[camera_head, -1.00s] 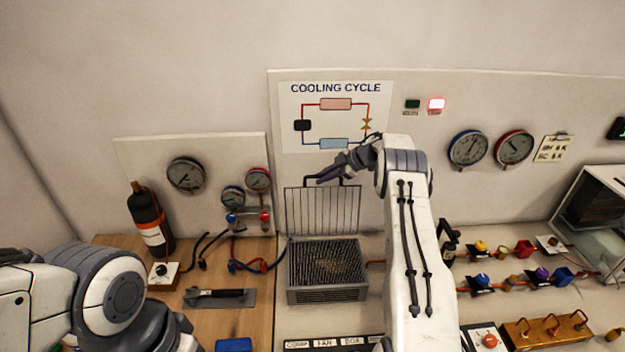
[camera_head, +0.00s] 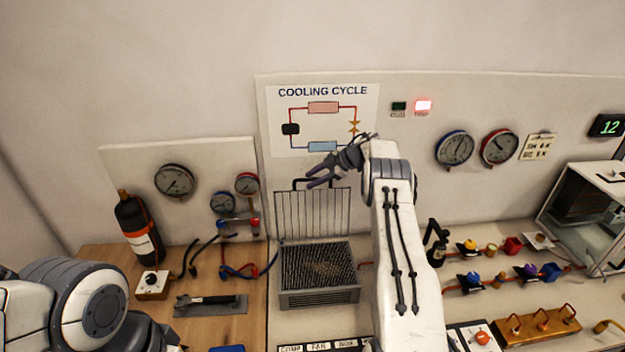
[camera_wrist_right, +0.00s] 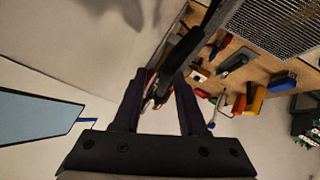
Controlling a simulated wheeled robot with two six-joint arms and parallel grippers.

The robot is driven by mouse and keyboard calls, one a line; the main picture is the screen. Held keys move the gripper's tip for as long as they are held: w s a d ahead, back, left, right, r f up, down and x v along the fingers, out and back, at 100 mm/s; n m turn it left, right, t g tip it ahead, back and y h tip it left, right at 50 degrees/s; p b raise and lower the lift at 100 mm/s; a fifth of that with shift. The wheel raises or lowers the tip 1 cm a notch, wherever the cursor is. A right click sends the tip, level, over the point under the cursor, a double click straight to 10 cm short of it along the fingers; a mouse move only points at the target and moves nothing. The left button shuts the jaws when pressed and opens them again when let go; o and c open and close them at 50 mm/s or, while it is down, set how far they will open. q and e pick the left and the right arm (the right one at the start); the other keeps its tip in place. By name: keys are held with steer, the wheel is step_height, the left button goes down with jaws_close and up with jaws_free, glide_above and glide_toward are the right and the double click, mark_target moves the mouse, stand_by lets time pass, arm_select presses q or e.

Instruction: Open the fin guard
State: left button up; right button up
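The fin guard (camera_head: 312,214) is a dark wire grille with a black handle at its top edge. It stands upright at the back edge of the finned block (camera_head: 320,298), leaving the fins uncovered. My right gripper (camera_head: 315,174) is at the guard's top edge by the handle, with its fingers apart. In the right wrist view the two dark fingers (camera_wrist_right: 160,82) are spread, and a black bar, seemingly the handle, passes close to their tips; I cannot tell whether they touch. My left arm shows at lower left, its gripper out of view.
A wall panel with a cooling-cycle chart (camera_head: 322,120) stands close behind the guard. A black bottle (camera_head: 139,230), hoses and a flat tool (camera_head: 210,304) are to the left. Several valves and a brass manifold (camera_head: 538,327) are to the right of my right arm.

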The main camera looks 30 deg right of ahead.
steer(key=shift+a+f, duration=0.1)
steer(key=shift+f, duration=0.05)
steer(key=shift+s+d+r+b, duration=0.3)
steer(key=shift+b, duration=0.15)
steer(key=b+v, duration=0.4)
steer(key=v, duration=0.5)
steer(key=shift+d+r, duration=0.2)
steer(key=shift+r, duration=0.15)
